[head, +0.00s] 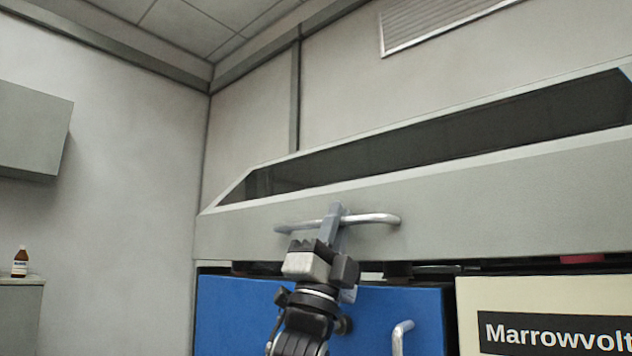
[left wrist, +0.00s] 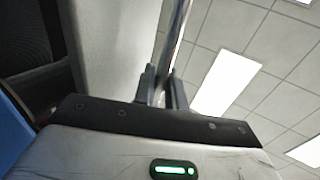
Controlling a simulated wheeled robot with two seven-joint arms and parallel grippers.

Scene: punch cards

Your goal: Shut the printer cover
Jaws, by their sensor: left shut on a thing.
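The printer cover (head: 480,208) is a grey panel with a dark window along its top, above a blue and cream front. A dark gap shows under its lower edge. A silver bar handle (head: 375,219) runs across its front. My left gripper (head: 334,220) is shut on this handle. In the left wrist view the fingers (left wrist: 162,90) close around the silver bar (left wrist: 178,40), with the grey cover (left wrist: 110,50) beside it. My right gripper is in neither view.
Below the cover are a blue panel (head: 240,310) with a small silver handle (head: 400,338) and a cream panel (head: 540,292) lettered "Marrowvolt". A brown bottle (head: 20,262) stands on a grey cabinet (head: 22,315) at far left. A grey wall box (head: 30,130) hangs above it.

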